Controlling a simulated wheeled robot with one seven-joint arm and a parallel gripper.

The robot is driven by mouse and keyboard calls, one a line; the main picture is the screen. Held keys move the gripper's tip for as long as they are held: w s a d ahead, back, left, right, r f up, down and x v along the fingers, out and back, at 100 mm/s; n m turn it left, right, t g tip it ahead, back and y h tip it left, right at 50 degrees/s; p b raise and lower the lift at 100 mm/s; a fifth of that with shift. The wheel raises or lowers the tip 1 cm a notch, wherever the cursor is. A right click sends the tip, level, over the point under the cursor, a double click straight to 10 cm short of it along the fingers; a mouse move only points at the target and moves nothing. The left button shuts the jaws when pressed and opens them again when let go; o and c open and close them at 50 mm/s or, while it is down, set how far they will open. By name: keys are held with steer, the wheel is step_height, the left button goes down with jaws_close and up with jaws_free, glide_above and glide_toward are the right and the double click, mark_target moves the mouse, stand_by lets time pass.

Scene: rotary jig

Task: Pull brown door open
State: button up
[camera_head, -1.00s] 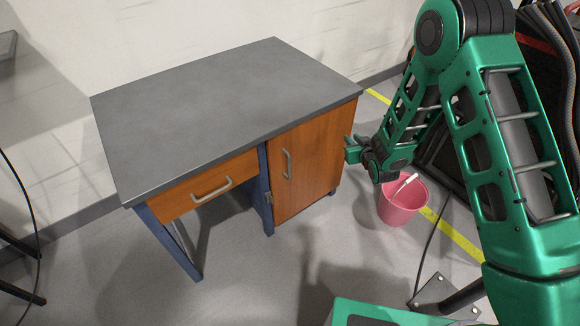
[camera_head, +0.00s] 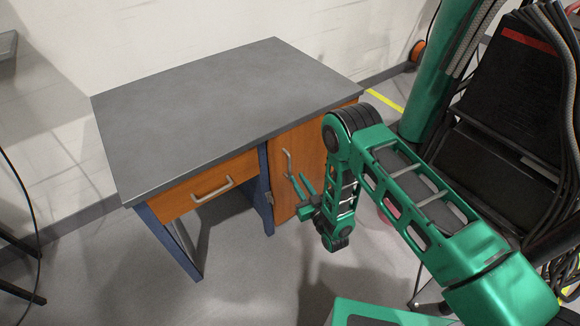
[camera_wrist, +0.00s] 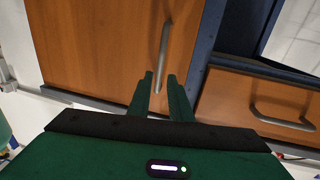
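The brown door (camera_head: 288,193) is the orange-brown wooden cabinet front at the desk's right side, and it looks closed. Its grey vertical bar handle (camera_head: 287,162) shows near the door's upper part; the handle also shows in the wrist view (camera_wrist: 164,55). My gripper (camera_head: 297,181) is in front of the door, just below the handle. In the wrist view my gripper (camera_wrist: 160,80) has its two green fingers apart with an empty gap, and the handle's lower end lies just beyond the tips, in line with the gap. My arm hides the door's right part in the head view.
A brown drawer (camera_head: 205,190) with its own bar handle (camera_head: 212,190) is left of the door. The grey desktop (camera_head: 215,105) overhangs above. A pink bucket (camera_head: 390,208) is mostly hidden behind my arm. Floor in front of the desk is clear.

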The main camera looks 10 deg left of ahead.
mark_target(290, 167)
steer(key=x, duration=0.8)
steer(key=shift+w+a, duration=0.25)
jaws_close()
